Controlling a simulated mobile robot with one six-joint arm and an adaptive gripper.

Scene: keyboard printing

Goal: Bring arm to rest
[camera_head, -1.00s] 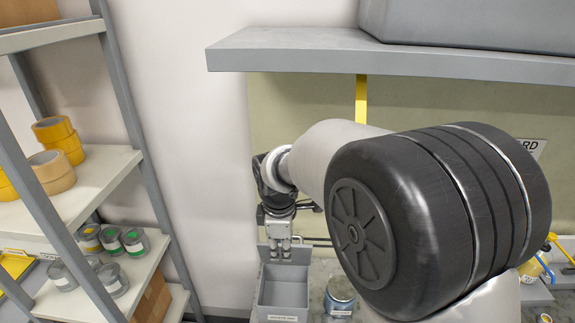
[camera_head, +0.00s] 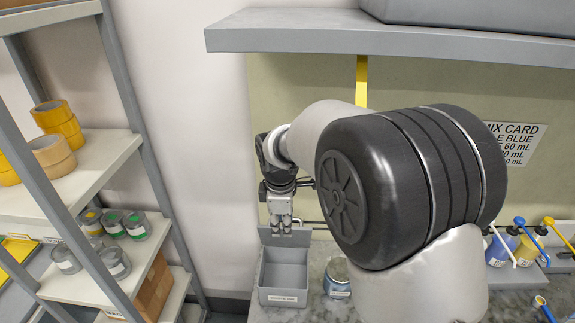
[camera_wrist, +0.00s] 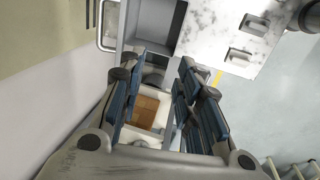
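My gripper (camera_head: 281,224) hangs with its fingers pointing down above the back edge of a grey bin in the head view. In the wrist view my gripper (camera_wrist: 162,100) has its two blue-padded fingers spread apart, with nothing between the pads. Through the gap I see a cardboard box far below on a light surface. My large black and grey arm joint covers the middle of the head view and hides part of the bench behind it.
The grey bin (camera_head: 284,275) stands on the marbled bench, beside a metal can (camera_head: 337,280). A shelf rack (camera_head: 80,190) with tape rolls and cans is on the left. Pump bottles (camera_head: 505,245) stand at right. A grey overhead shelf (camera_head: 400,38) runs above.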

